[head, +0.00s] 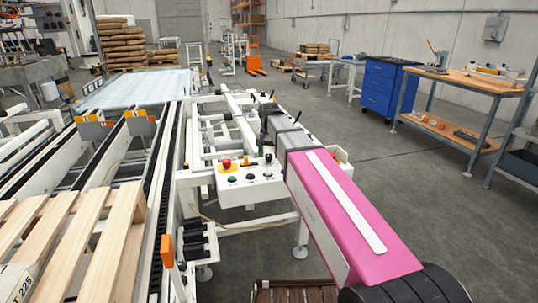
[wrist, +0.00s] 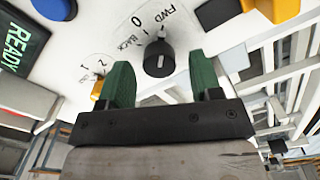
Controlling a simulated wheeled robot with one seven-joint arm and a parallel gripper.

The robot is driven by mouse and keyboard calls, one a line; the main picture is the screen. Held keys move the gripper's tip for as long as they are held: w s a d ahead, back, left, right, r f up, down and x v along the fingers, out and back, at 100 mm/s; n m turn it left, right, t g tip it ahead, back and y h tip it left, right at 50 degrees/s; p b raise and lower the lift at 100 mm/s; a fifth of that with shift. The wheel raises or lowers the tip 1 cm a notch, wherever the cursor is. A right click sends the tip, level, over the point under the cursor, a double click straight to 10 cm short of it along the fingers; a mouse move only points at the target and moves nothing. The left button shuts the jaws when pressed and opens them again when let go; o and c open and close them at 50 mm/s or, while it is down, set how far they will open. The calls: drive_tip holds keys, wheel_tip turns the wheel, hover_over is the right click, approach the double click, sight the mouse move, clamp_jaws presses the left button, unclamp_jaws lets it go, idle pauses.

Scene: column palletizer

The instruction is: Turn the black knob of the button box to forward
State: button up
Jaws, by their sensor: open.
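The white button box (head: 262,189) stands beside the conveyor in the head view, partly hidden by my arm. In the wrist view its black knob (wrist: 158,58) is near the middle, among printed marks 0, FWD and BACK. A small pale mark shows on the knob; I cannot tell for sure which mark it points to. My gripper (wrist: 160,64) is open, its two green fingers apart with the knob between them in the picture. Whether the fingertips are level with the knob or short of it I cannot tell. No contact shows.
A red button (head: 226,164) and a green button (head: 232,180) are on the box. In the wrist view a READY display (wrist: 20,42), a blue button (wrist: 55,7) and a yellow part (wrist: 277,8) surround the knob. Conveyor rails lie left; open floor lies right.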

sight(269, 155)
wheel_tip(269, 155, up, 10)
idle(0.5)
